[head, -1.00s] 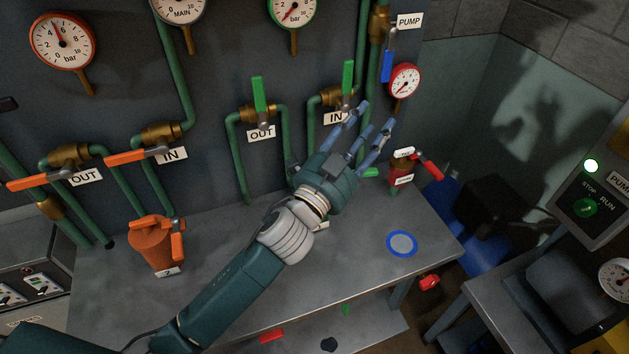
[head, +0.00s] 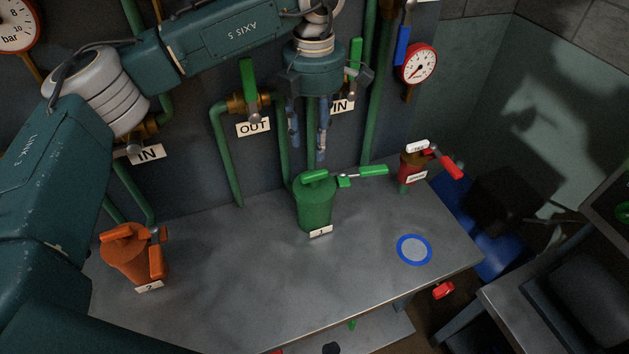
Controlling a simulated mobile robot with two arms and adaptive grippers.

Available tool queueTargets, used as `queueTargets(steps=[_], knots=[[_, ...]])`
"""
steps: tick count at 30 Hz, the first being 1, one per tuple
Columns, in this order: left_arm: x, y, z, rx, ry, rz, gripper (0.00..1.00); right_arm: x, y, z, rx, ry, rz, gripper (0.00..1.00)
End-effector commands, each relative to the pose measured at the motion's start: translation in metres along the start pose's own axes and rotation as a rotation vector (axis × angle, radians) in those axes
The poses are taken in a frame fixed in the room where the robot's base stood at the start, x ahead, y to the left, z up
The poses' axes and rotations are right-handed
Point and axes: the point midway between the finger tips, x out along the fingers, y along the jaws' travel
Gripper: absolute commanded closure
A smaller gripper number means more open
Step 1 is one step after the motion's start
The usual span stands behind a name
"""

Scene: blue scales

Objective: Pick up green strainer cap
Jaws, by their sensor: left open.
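The green strainer (head: 316,207) stands upright on the grey bench behind a small tag marked 1. Its green cap (head: 314,177) sits on top, with a bar handle across it. A green lever (head: 373,170) sticks out to the right of the cap. My left gripper (head: 309,150) hangs above the cap with its blue-grey fingers pointing down, apart and empty. The fingertips look close over the cap, but I cannot tell the exact gap. My right gripper is not in view.
An orange strainer (head: 126,256) stands at the left of the bench (head: 270,275). A red strainer (head: 412,170) with a red lever stands at the right. A blue-rimmed disc (head: 414,250) lies near the right edge. Green pipes and valves line the wall behind. The bench's middle front is clear.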

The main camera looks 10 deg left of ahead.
Motion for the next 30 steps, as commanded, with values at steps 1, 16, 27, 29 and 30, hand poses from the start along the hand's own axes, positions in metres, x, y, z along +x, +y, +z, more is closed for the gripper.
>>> queueTargets(steps=[1, 16, 27, 29, 30], knots=[[0.006, 0.000, -0.002, -0.001, 0.008, 0.000, 0.57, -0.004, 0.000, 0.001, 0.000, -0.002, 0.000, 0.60], [0.063, -0.003, -0.003, 0.002, 0.005, -0.004, 0.57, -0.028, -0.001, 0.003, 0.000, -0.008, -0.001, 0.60], [0.104, -0.003, -0.003, 0.003, 0.001, -0.002, 0.57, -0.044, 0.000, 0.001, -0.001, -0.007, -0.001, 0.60], [0.104, -0.003, -0.003, 0.003, 0.001, -0.002, 0.57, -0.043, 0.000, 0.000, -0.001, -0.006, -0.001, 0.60], [0.104, -0.003, -0.003, 0.003, 0.001, -0.002, 0.57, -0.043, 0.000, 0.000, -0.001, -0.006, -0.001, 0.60]])
